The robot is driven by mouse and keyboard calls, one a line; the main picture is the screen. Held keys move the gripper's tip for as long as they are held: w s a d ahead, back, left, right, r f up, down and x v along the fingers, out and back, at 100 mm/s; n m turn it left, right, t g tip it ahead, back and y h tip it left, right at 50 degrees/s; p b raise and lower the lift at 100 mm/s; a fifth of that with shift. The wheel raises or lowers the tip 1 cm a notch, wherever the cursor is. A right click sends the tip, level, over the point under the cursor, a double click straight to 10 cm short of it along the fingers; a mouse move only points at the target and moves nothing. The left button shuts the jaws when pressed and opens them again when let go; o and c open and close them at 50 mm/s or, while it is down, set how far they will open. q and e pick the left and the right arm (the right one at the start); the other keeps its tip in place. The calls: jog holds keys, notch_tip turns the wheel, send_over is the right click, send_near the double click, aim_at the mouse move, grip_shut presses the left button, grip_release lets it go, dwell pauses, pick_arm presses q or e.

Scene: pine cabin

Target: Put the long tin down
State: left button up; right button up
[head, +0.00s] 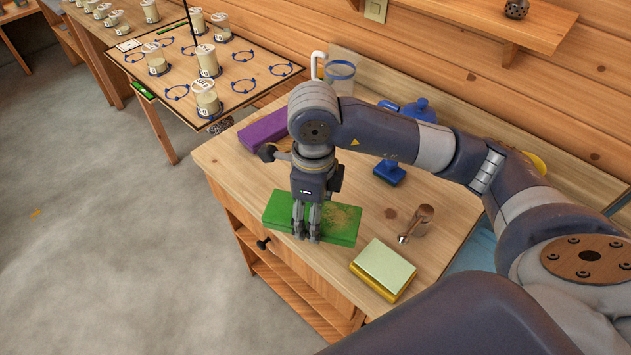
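A long, flat green tin (340,226) with brownish patches on its top is at the front part of the wooden cabinet top. It looks level, and I cannot tell whether it rests on the wood or is slightly above it. My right gripper (306,239) comes down over its left half. The fingers point down and sit close together, with their tips at the tin's near edge. They cover part of it, and whether they grasp it is unclear. My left gripper is out of view.
On the cabinet top (232,158) are a purple block (262,130), a yellow box with a pale green top (384,267), a small brown wooden item (420,220) and a blue object (389,173). A clear jug (340,76) stands behind. A table with jars (208,104) is at far left.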

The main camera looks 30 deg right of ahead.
jog(key=m, duration=0.2)
jog(key=f+m, duration=0.1)
jog(key=m, duration=0.2)
jog(key=shift+w+d+f, duration=0.1)
jog(key=shift+w+f, duration=0.1)
jog(key=shift+w+d+m, duration=0.15)
jog(key=shift+w+m, duration=0.15)
jog(key=w+d+p, duration=0.1)
jog(key=w+d, duration=0.1)
jog(key=w, duration=0.2)
jog(key=w+d+f+p, duration=0.1)
jog(key=w+d, duration=0.1)
jog(key=w, duration=0.2)
jog(key=w+d+p, duration=0.2)
jog(key=w+d, duration=0.1)
jog(key=w, duration=0.1)
jog(key=shift+w+f, duration=0.15)
jog(key=shift+w, duration=0.1)
jog(key=shift+w+d+f, duration=0.1)
jog(key=shift+w+d, duration=0.2)
jog(key=shift+w, duration=0.1)
jog(key=shift+f+p, duration=0.5)
jog(key=shift+f, duration=0.1)
notch_tip(320, 180, down, 2)
jog(key=shift+p, duration=0.45)
jog(key=shift+f, duration=0.3)
jog(key=o, duration=1.6)
jog(key=shift+s, duration=0.1)
jog(key=shift+o, duration=0.2)
